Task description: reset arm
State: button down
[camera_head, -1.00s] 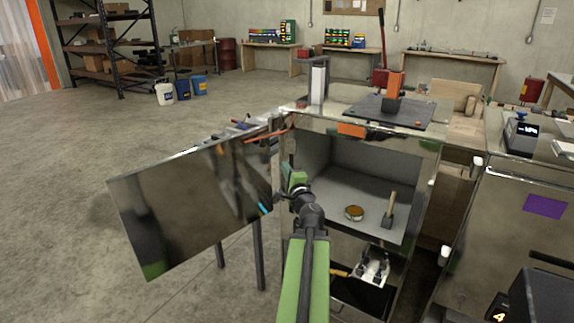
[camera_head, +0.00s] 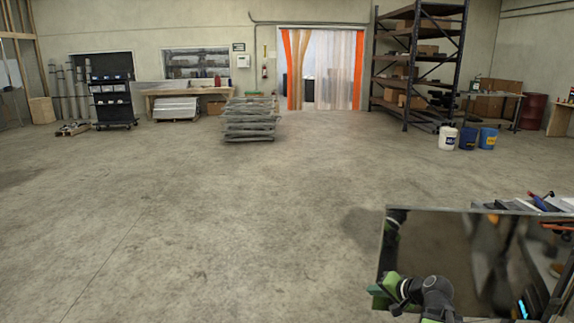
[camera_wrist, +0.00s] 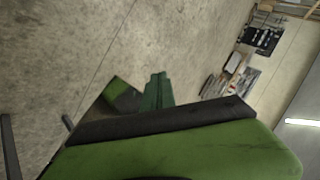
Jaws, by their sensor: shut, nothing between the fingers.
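My gripper (camera_wrist: 158,80) shows in the wrist view as dark green fingers close together, shut and empty. Beyond the fingers is mostly bare concrete floor. In the head view, my green and black arm end (camera_head: 380,292) is at the lower right, in front of a shiny metal door panel (camera_head: 455,245). The panel mirrors part of the arm. I cannot tell the exact gap between my gripper and the panel.
Tools lie on a surface (camera_head: 545,203) behind the panel at the right edge. Buckets (camera_head: 467,138) stand near a dark shelf rack (camera_head: 419,60) at the back right. A stack of grey sheets (camera_head: 250,118) stands mid-floor. The concrete floor (camera_head: 200,220) ahead and left is clear.

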jog(key=s+a+f+n+g+h, duration=0.2)
jog(key=s+a+f+n+g, duration=0.25)
jog(key=a, duration=0.45)
jog(key=s+a+f+n+g+h, duration=0.1)
jog(key=s+a+f+n+g, duration=0.3)
jog(key=a, duration=0.4)
notch_tip(320, 180, up, 15)
jog(key=s+m+h+p, duration=0.1)
jog(key=s+p, duration=0.1)
jog(key=p, duration=1.3)
jog(key=shift+f+g, duration=0.15)
jog(key=shift+g, duration=0.2)
jog(key=shift+s+a+f, duration=0.1)
